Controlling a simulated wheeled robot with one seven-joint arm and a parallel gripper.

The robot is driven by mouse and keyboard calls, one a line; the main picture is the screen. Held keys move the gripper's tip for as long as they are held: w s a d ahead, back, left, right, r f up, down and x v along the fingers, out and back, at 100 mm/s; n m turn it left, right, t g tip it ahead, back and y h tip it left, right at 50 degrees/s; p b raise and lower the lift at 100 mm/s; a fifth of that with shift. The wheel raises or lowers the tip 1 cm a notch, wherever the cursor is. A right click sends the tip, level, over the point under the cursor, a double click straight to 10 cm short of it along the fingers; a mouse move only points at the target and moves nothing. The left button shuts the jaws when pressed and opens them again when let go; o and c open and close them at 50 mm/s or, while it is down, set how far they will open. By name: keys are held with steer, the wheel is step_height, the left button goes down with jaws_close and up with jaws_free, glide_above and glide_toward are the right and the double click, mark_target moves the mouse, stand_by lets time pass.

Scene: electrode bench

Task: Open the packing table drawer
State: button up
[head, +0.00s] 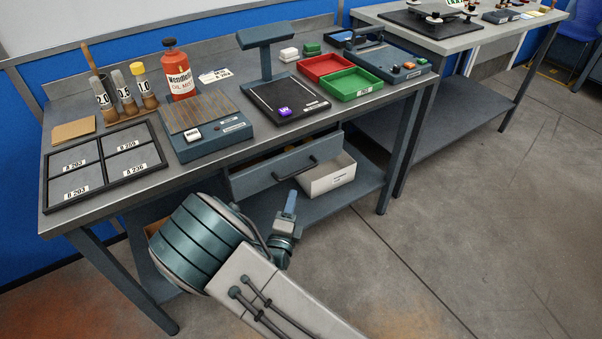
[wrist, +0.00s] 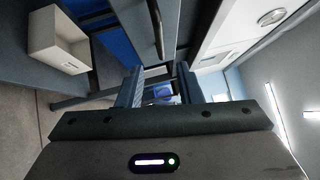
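The packing table drawer (head: 262,179) is grey and sits under the tabletop. It stands partly out, with a narrow gap above its front showing yellow-brown contents. Its dark bar handle (head: 296,170) is on the front. In the wrist view the handle (wrist: 157,28) seems to be the dark bar at top centre, ahead of the fingers. My gripper (head: 290,203) is below and in front of the handle, apart from it in the head view. In the wrist view my gripper (wrist: 160,88) has its two fingers apart with nothing held between them.
An open white box (head: 329,178) stands on the lower shelf, right of and below the drawer; it also shows in the wrist view (wrist: 62,45). The packing table (head: 225,155) carries trays, bottles and devices. A table leg (head: 398,160) stands at right. The floor ahead is clear.

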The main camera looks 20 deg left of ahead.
mark_target(300, 171)
steer(key=w, duration=0.3)
steer(key=w+r+b, duration=0.1)
steer(key=w, duration=0.7)
steer(key=shift+a+r, duration=0.2)
steer(key=shift+a, duration=0.2)
jaws_close()
